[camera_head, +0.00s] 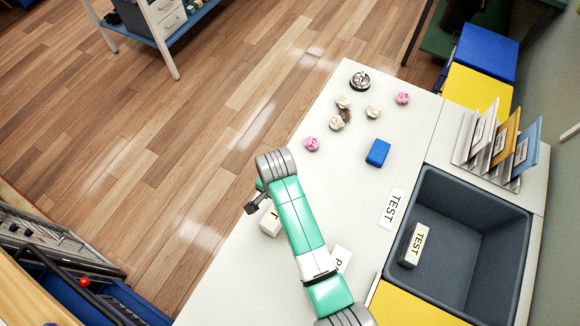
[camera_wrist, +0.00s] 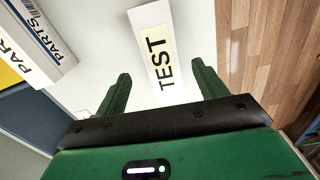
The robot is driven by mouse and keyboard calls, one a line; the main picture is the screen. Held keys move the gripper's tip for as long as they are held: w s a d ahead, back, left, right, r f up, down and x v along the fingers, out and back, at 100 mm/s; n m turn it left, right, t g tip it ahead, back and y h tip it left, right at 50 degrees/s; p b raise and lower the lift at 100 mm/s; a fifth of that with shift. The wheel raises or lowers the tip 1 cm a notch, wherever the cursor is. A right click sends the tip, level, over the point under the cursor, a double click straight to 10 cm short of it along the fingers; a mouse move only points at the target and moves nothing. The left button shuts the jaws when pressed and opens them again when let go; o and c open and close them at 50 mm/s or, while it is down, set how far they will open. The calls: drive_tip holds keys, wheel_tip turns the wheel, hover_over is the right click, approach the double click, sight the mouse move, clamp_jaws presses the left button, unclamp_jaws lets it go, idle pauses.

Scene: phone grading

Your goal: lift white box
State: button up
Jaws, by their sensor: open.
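A white box (camera_wrist: 149,22) with a TEST label lies on the pale table in the wrist view, ahead of and between my fingers. Its near end reaches into the gap between them. My gripper (camera_wrist: 160,76) is open, one green finger on each side, with nothing held. In the head view a white box (camera_head: 270,222) with a partly covered label sits near the table's left edge. My arm hides part of it and most of my gripper there.
A dark grey bin (camera_head: 455,190) at right holds another TEST-labelled box (camera_head: 413,245). A blue block (camera_head: 378,153), crumpled balls (camera_head: 337,122) and a bell (camera_head: 360,81) stand farther back. A PARTS-labelled white item (camera_wrist: 42,38) is left in the wrist view.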

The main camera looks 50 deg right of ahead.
wheel_tip(320, 180, down, 3)
drive_tip(key=shift+w+r+b, duration=0.1)
drive_tip(key=shift+r+b, duration=0.05)
drive_tip(key=shift+b, duration=0.25)
drive_tip(key=f, duration=0.1)
drive_tip(key=f+b, duration=0.1)
drive_tip(key=f, duration=0.3)
drive_tip(key=shift+d+f, duration=0.15)
drive_tip(key=shift+d, duration=0.2)
drive_tip(key=c, duration=1.3)
drive_tip(key=shift+o, duration=0.2)
drive_tip(key=shift+r, duration=0.2)
